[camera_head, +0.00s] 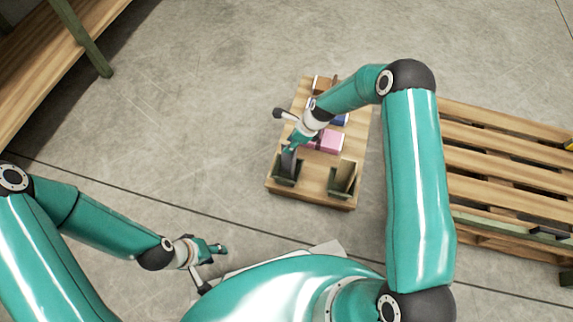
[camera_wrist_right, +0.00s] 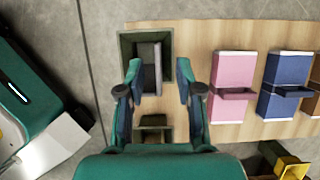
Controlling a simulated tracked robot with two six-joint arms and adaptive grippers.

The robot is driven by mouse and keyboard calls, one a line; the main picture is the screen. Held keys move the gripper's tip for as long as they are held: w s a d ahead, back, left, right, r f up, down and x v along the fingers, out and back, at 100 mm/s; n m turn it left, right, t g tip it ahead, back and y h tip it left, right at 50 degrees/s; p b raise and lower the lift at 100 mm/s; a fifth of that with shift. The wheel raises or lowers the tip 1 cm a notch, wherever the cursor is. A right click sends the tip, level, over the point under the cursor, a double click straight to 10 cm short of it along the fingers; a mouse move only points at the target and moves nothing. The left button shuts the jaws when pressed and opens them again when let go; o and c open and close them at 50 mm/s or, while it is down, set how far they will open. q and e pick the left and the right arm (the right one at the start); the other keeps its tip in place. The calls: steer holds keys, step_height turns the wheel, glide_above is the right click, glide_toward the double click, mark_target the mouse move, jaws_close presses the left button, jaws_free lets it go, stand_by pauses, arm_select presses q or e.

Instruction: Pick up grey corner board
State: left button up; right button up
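The grey corner board (camera_wrist_right: 149,66) stands in a dark green open bin (camera_wrist_right: 126,44) on a wooden surface. In the head view a grey strip of it (camera_head: 288,160) shows at the left bin (camera_head: 287,181), just below my right gripper (camera_head: 293,143). In the right wrist view my right gripper (camera_wrist_right: 160,82) is open, with one finger on each side of the board's lower part. Contact between fingers and board cannot be told. My left gripper (camera_head: 218,250) is away to the lower left, over the floor; its opening is too small to tell.
A second green bin (camera_head: 343,180) stands on the wooden surface (camera_head: 315,196). Pink (camera_wrist_right: 233,75), blue (camera_wrist_right: 283,75) and brown boxes stand beside the bins. A wooden pallet (camera_head: 500,165) lies to the right. A wooden shelf (camera_head: 40,60) is at upper left. Floor between is clear.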

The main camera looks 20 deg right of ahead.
steer(key=b+x, duration=0.1)
steer(key=x, duration=0.3)
steer(key=shift+a+f, duration=0.1)
steer(key=shift+f, duration=0.2)
jaws_close()
